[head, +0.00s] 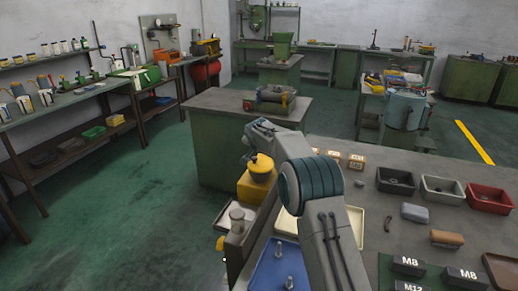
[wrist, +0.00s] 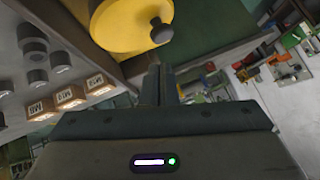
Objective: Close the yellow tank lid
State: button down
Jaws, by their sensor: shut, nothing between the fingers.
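The yellow tank (head: 252,188) stands near the middle of the head view, beside the front bench. Its round yellow lid (head: 262,168) shows at its top, partly covered by my arm. In the wrist view the lid (wrist: 112,22) fills the top, with a dark round knob (wrist: 161,33) near its edge. My gripper (wrist: 162,72) is shut and empty, its fingertips just below the lid's edge and the knob in the picture. I cannot tell whether they touch the lid. In the head view the fingers are not clearly visible.
The grey bench (head: 375,215) holds small bins, including a red one (head: 488,197), and labelled blocks. A blue tray (head: 275,268) lies in front of the tank. A green cabinet (head: 235,150) stands behind it. Open green floor (head: 120,210) lies to the left.

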aim_at(253, 165)
jog(key=shift+w+a+f+n+g+h, duration=0.15)
jog(key=shift+a+f+n+h, duration=0.1)
jog(key=shift+a+f+h, duration=0.15)
jog(key=shift+w+a+f+n+g+h, duration=0.15)
jog(key=shift+a+f+n+h, duration=0.1)
jog(key=shift+a+h, duration=0.25)
jog(key=shift+a+f, duration=0.3)
jog(key=shift+f, duration=0.15)
jog(key=shift+a, duration=0.1)
jog(key=shift+w+p, duration=0.1)
jog(key=shift+p, duration=0.2)
